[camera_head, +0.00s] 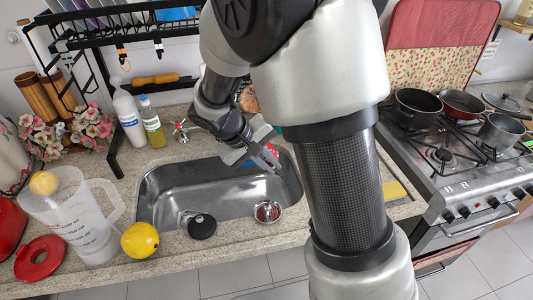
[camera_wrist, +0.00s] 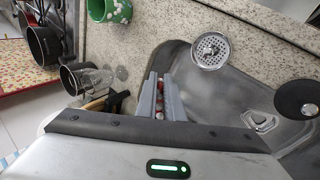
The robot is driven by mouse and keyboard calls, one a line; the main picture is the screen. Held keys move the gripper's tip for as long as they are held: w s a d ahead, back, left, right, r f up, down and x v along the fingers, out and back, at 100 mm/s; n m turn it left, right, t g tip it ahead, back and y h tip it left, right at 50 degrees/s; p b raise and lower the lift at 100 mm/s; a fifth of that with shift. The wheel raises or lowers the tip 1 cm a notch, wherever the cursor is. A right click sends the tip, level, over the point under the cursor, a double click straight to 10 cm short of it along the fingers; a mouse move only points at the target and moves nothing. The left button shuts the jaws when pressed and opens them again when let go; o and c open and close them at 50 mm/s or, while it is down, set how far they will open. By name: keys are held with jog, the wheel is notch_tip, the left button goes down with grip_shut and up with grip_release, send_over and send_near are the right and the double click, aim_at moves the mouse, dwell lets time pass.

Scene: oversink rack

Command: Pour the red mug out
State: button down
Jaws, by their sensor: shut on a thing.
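My gripper (camera_head: 268,157) is over the right part of the metal sink (camera_head: 160,195), tilted down to the right. Small red patches show at its fingers. In the wrist view my gripper (camera_wrist: 160,85) has its two grey fingers close together, with bits of the red mug (camera_wrist: 159,88) between them. Most of the mug is hidden, so its tilt and contents cannot be told.
A stove with pots (camera_head: 417,107) is at right.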

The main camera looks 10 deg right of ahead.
jog(key=r+y+p, duration=0.1)
jog(key=y+p, duration=0.1)
jog(key=p, duration=0.3)
jog(key=shift+d+g, duration=0.1)
jog(key=shift+g, duration=0.2)
jog(key=p, duration=0.1)
jog(key=d+y+p, duration=0.1)
jog(key=p, duration=0.1)
jog(key=shift+w+d+r, duration=0.15)
jog(key=shift+w+d, duration=0.05)
jog(key=shift+d, duration=0.05)
jog(key=shift+w+d+g+y+b, duration=0.25)
jog(key=shift+d+y, duration=0.4)
jog(key=shift+y, duration=0.1)
jog(key=shift+w+d+g+y+b, duration=0.2)
jog(key=shift+d+g+y+b, duration=0.05)
jog(key=shift+d+y, duration=0.45)
jog(key=a+m, duration=0.1)
jog(key=s+a+r+m, duration=0.1)
jog(key=a, duration=0.1)
jog(key=s+a+r, duration=0.1)
jog(key=shift+s+a+r+m, duration=0.15)
jog(key=shift+s+a+m, duration=0.1)
jog(key=shift+m, duration=0.15)
